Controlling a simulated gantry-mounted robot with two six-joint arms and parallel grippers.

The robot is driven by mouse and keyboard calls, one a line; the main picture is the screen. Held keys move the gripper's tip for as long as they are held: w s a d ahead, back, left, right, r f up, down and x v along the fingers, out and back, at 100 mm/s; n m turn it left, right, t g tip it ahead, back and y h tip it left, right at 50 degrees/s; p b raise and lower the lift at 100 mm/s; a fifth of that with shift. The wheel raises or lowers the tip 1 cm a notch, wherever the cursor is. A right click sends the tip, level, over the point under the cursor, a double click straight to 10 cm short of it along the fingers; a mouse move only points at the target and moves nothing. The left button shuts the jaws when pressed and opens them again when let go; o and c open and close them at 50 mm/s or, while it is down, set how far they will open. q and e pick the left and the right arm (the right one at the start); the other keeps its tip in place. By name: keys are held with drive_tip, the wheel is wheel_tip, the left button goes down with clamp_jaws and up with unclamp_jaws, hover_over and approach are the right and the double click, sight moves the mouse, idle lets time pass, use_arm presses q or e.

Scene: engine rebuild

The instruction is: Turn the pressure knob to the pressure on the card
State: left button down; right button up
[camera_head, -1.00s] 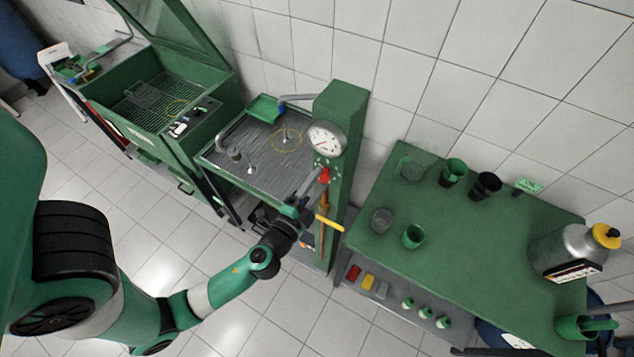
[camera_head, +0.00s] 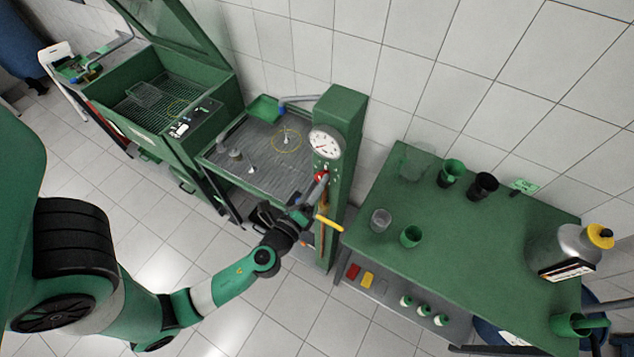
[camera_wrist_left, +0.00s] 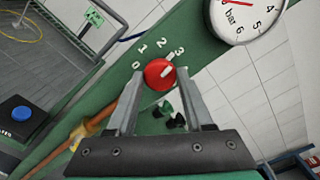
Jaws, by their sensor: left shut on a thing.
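The red pressure knob (camera_wrist_left: 159,73) sits on the green column (camera_head: 342,107), with the figures 0, 1, 2 and 3 around it in the left wrist view. Its pale pointer mark aims near the 3. My left gripper (camera_wrist_left: 156,82) is shut on the knob, one finger on each side. In the head view my left gripper (camera_head: 318,184) reaches the knob (camera_head: 321,176), which is partly covered. The round white gauge (camera_head: 326,143) is above the knob; its bar dial (camera_wrist_left: 245,14) is cut off in the wrist view. I cannot make out a pressure card. My right gripper is not in view.
A yellow handle (camera_head: 329,223) sticks out of the column below the knob. A grey-topped wash table (camera_head: 262,160) is to the left. A green bench (camera_head: 470,240) with cups and a bottle (camera_head: 565,250) stands to the right.

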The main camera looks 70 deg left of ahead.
use_arm(q)
drive_tip(key=m+p, duration=0.3)
drive_tip(key=m, duration=0.7)
drive_tip(key=shift+m, duration=0.3)
idle(0.4)
drive_tip(key=shift+c, duration=1.5)
unclamp_jaws()
